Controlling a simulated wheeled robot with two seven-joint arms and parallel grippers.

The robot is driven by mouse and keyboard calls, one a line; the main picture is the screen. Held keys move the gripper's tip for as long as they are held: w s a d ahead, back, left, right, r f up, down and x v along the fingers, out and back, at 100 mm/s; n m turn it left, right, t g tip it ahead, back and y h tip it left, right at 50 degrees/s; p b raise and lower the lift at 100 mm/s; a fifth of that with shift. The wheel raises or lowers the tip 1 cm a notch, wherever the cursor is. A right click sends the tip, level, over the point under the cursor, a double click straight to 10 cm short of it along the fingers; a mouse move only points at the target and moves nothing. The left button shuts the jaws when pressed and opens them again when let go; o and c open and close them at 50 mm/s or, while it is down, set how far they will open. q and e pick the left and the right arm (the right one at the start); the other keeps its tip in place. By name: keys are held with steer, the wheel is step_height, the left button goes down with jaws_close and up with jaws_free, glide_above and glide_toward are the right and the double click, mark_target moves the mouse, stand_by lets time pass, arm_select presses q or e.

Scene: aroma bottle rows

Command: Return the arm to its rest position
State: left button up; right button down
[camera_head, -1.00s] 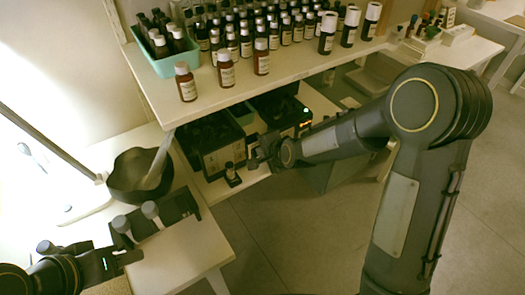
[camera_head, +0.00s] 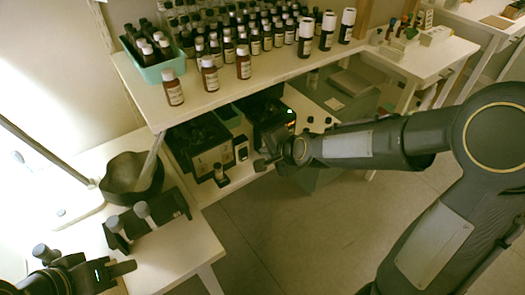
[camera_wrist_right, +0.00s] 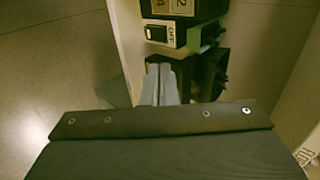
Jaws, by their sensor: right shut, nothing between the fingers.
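My right arm reaches in from the right in the head view. My left gripper (camera_head: 118,268) is at the lower left of the head view, above the small white table. Its fingers are too dark and small to tell whether they are open or shut.
Rows of brown bottles (camera_head: 255,42) and a teal tray (camera_head: 168,68) stand on the upper shelf (camera_head: 190,105). Dark boxes (camera_head: 205,145) sit on the lower shelf. A black bowl (camera_head: 128,178) is on the left table. The floor (camera_head: 290,225) in front is clear.

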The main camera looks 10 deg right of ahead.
steer(key=shift+s+d+r, duration=0.1)
steer(key=shift+s+r, duration=0.05)
steer(key=shift+r, duration=0.05)
stand_by(0.4)
